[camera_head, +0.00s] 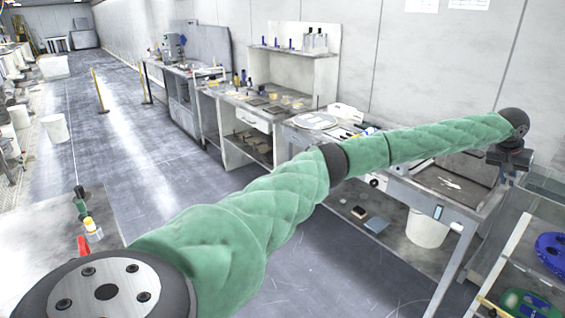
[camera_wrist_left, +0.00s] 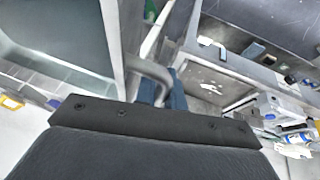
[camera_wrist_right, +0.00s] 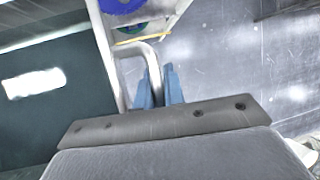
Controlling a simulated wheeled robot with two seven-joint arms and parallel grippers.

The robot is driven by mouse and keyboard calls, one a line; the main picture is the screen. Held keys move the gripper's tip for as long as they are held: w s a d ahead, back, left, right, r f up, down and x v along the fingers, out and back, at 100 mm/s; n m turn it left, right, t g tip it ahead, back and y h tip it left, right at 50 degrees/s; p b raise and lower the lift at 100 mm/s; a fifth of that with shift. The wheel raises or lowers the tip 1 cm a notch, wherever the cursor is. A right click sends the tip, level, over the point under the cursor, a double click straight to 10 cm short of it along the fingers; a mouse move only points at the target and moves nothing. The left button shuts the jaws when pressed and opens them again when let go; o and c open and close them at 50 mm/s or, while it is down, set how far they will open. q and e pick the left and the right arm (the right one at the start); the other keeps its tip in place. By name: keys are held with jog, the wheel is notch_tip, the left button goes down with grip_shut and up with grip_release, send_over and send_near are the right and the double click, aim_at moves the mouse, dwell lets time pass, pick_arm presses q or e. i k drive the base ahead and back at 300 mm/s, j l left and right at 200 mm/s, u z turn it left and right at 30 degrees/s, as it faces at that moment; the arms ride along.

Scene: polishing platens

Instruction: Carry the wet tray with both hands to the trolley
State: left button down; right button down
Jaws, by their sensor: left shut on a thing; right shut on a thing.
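The wet tray is a grey, steep-walled tray; its pale rim runs upward in the left wrist view (camera_wrist_left: 115,52) and in the right wrist view (camera_wrist_right: 103,50). Its dark inside shows a bright white reflection in the right wrist view. In the head view only a corner of it (camera_head: 547,187) shows at the right edge. My left gripper (camera_head: 509,170) is shut on a bent grey bar handle (camera_wrist_left: 150,72) on the tray's side. My right gripper (camera_wrist_right: 159,88) is shut on a like handle (camera_wrist_right: 136,50); it is out of the head view.
A white-framed shelf unit (camera_head: 512,250), possibly the trolley, stands at the lower right with blue and green discs. A metal bench (camera_head: 425,200) with a recessed basin stands behind my left arm; a white bucket (camera_head: 428,228) is under it. The floor (camera_head: 330,270) between is clear.

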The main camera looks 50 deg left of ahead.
aim_at(29, 280)
jog(key=k+j, duration=0.1)
jog(key=k, duration=0.6)
jog(key=k+u, duration=0.15)
jog(key=u, duration=2.85)
